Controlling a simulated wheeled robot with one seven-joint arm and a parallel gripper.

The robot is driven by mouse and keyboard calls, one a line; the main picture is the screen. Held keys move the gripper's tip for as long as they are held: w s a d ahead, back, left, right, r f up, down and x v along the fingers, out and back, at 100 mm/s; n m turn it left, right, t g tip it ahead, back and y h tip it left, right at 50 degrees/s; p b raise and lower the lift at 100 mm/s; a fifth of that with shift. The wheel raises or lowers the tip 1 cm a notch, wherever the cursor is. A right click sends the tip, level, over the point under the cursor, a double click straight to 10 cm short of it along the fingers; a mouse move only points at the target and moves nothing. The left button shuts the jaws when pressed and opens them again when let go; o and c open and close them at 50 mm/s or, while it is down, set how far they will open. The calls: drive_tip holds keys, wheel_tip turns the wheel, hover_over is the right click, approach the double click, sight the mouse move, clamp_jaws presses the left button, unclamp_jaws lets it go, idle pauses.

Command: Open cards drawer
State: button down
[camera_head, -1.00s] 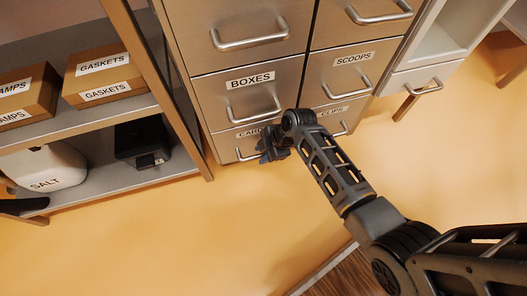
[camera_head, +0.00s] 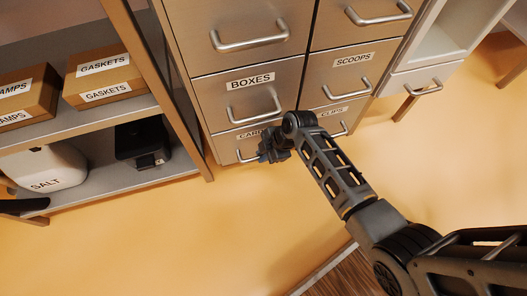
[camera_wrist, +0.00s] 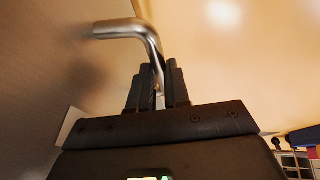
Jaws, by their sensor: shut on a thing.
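The cards drawer (camera_head: 225,148) is the bottom left drawer of the metal cabinet, its label partly hidden by my arm. Its front looks about flush with the cabinet. My gripper (camera_head: 270,154) is at this drawer's handle (camera_head: 243,157). In the wrist view the handle's bent silver bar (camera_wrist: 128,28) runs down between the fingers of my gripper (camera_wrist: 160,80), which are shut on it. The drawer front (camera_wrist: 55,75) fills the left of the wrist view.
The boxes drawer (camera_head: 238,97) is directly above, and the clips drawer (camera_head: 328,112) is to the right. A shelf unit with gasket boxes (camera_head: 104,74), a salt container (camera_head: 45,168) and a black device (camera_head: 143,143) stands left. The orange floor before the cabinet is clear.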

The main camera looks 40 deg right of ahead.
drive_tip(key=s+a+p, duration=0.3)
drive_tip(key=s+p, duration=0.1)
drive_tip(key=s, duration=0.7)
drive_tip(key=s+a+p, duration=0.4)
drive_tip(key=s, duration=0.8)
drive_tip(key=shift+a, duration=0.2)
drive_tip(key=c, duration=1.1)
unclamp_jaws()
drive_tip(key=p+v, duration=0.3)
drive_tip(key=v, duration=0.4)
drive_tip(key=shift+r, duration=0.35)
drive_tip(key=shift+s+d, duration=0.15)
